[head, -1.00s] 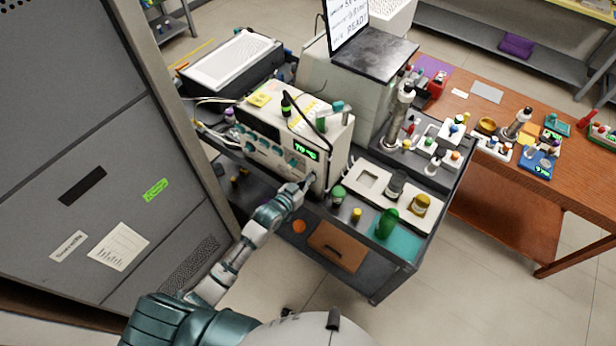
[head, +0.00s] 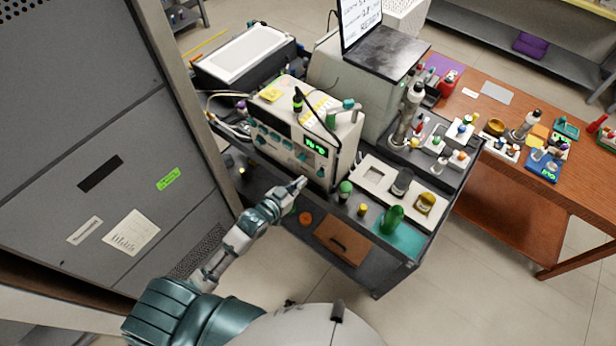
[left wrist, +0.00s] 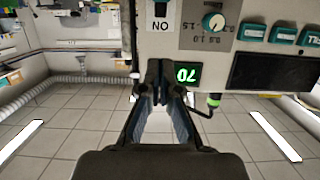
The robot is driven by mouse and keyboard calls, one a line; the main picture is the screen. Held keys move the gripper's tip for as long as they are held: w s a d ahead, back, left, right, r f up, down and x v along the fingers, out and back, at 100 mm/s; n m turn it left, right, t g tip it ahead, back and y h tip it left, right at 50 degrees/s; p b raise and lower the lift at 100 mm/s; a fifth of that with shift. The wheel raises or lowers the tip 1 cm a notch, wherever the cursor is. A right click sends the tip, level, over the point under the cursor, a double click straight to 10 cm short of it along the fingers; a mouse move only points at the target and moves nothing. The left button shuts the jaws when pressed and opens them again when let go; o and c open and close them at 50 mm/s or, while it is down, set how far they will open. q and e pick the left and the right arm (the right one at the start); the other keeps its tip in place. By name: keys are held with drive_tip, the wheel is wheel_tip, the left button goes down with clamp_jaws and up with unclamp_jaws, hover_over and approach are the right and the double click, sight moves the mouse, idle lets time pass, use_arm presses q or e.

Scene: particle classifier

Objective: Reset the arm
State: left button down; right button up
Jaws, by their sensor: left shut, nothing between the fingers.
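My left gripper (head: 299,184) is shut and empty. In the head view it is in front of the lower part of the cream instrument (head: 341,133), with a small gap between its tips and the front panel. The instrument has teal knobs, a green lit display (head: 316,146) and a black cable. In the left wrist view the panel appears upside down. The closed fingertips (left wrist: 162,82) show beside the lit display (left wrist: 187,75), below an ON switch (left wrist: 160,9) and a teal knob (left wrist: 213,22). My right gripper is not in view.
A dark cart (head: 372,275) carries a green-capped bottle (head: 345,190), a green cylinder (head: 391,219) and a brown drawer block (head: 341,240) near my left arm. A tall grey cabinet (head: 75,130) stands on the left. Open floor (head: 480,290) lies at lower right.

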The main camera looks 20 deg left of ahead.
use_arm(q)
drive_tip(key=shift+s+a+r, duration=0.15)
drive_tip(key=shift+s+r, duration=0.05)
drive_tip(key=shift+s, duration=0.25)
